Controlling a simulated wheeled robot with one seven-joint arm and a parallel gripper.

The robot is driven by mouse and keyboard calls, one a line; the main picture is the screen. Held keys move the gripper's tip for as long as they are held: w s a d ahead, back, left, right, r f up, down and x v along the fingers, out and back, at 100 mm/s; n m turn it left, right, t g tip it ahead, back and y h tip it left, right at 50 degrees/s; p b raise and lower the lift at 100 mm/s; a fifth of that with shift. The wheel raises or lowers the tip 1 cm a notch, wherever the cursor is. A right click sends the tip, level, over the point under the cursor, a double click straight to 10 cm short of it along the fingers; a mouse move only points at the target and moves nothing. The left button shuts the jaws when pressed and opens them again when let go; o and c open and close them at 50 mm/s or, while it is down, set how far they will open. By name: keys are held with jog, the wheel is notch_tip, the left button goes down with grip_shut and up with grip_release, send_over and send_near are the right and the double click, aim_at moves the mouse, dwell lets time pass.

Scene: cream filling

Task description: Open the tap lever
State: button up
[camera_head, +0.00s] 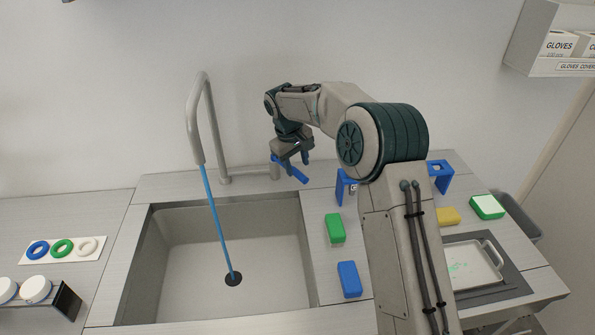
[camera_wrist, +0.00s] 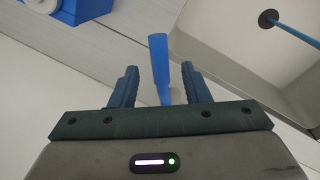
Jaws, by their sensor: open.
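The tap (camera_head: 206,115) is a grey curved spout behind the sink, with a blue lever (camera_head: 292,171) on the right of its base. A thin blue stream (camera_head: 216,225) runs from the spout to the drain; it also shows in the wrist view (camera_wrist: 295,32). My gripper (camera_head: 299,160) is open at the lever. In the wrist view my gripper (camera_wrist: 160,70) has the blue lever (camera_wrist: 158,55) between its two fingers, with gaps visible on both sides. Part of the lever is hidden behind my gripper in the head view.
The sink (camera_head: 180,285) lies in front of the tap. A green block (camera_head: 335,228) and a blue block (camera_head: 349,279) lie on the counter right of it. A blue holder (camera_head: 345,186) stands near my arm. A metal tray (camera_head: 470,268) is at the right.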

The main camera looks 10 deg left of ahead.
notch_tip(320, 180, up, 10)
jog(key=s+a, duration=0.1)
jog(key=shift+s+a+r+b, duration=0.15)
jog(key=shift+s+a+b, duration=0.15)
jog(key=shift+b, duration=0.15)
jog(key=s+d+r+m, duration=0.2)
jog(key=s+d+r, duration=0.1)
jog(key=s+d, duration=0.5)
jog(key=s+d+r+m, duration=0.2)
jog(key=s+d+r, duration=0.1)
jog(key=s+d, duration=0.55)
jog(key=s+d+f+m+t, duration=0.1)
jog(key=s+d+f+m, duration=0.1)
jog(key=s, duration=0.7)
jog(key=s+d+f+m+y, duration=0.1)
jog(key=s+d+f+m, duration=0.1)
jog(key=s+d+f, duration=0.3)
jog(key=s+d, duration=0.1)
jog(key=s, duration=0.2)
jog(key=shift+s+d+f+m+t+y, duration=0.3)
jog(key=shift+s+m+t, duration=0.05)
jog(key=shift+m+t, duration=0.05)
